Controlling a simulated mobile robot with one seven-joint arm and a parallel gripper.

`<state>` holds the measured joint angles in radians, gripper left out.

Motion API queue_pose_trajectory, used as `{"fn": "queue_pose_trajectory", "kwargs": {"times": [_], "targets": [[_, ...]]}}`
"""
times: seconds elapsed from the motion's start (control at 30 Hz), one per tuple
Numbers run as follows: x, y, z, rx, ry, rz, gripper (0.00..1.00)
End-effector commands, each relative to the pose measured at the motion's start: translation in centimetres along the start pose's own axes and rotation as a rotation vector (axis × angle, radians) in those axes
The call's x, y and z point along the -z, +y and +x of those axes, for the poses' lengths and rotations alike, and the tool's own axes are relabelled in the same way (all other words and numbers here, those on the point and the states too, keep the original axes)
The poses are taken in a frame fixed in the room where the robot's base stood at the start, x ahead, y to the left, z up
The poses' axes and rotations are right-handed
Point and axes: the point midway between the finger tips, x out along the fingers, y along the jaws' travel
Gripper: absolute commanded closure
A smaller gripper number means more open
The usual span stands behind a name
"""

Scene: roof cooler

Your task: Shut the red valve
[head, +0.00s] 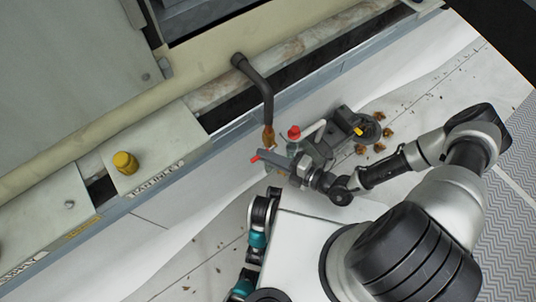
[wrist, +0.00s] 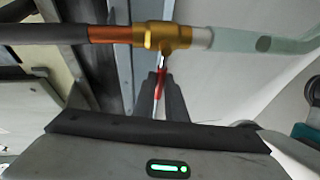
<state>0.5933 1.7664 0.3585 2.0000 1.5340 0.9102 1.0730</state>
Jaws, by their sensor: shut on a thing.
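The red valve's handle (wrist: 161,76) is a thin red lever under a brass valve body (wrist: 165,36) in the wrist view. Its red tip (head: 255,158) shows in the head view, just past my fingers. My gripper (wrist: 158,90) has its dark fingers closed on the lever, below the brass body. In the head view my gripper (head: 274,158) reaches in from the right, at the lower end of the copper pipe (head: 268,136). The fingers cover much of the lever, and its exact turn is hard to judge.
A black insulated pipe (head: 259,82) bends down from the cooler wall to the valve. A dark device with a red knob (head: 294,132) stands close behind my gripper. A yellow cap (head: 125,162) is on the ledge at left. Brown leaves (head: 378,147) lie on the white roof.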

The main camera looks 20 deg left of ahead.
Motion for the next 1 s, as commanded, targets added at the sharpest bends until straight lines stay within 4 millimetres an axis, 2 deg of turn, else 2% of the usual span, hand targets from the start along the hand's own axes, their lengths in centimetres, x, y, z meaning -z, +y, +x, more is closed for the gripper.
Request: {"fn": "queue_pose_trajectory", "kwargs": {"times": [0.27, 0.3, 0.4, 0.83, 1.0], "targets": [[0.1, 0.1, 0.0, -0.002, 0.001, 0.003, 1.0], [0.1, 0.1, 0.0, -0.002, 0.001, 0.003, 0.84], [0.1, 0.1, 0.0, -0.001, 0.001, 0.002, 0.7], [0.0, 0.0, 0.0, -0.001, 0.0, 0.0, 0.7], [-0.1, 0.1, -1.1, 0.0, -0.002, -0.001, 0.7]]}}
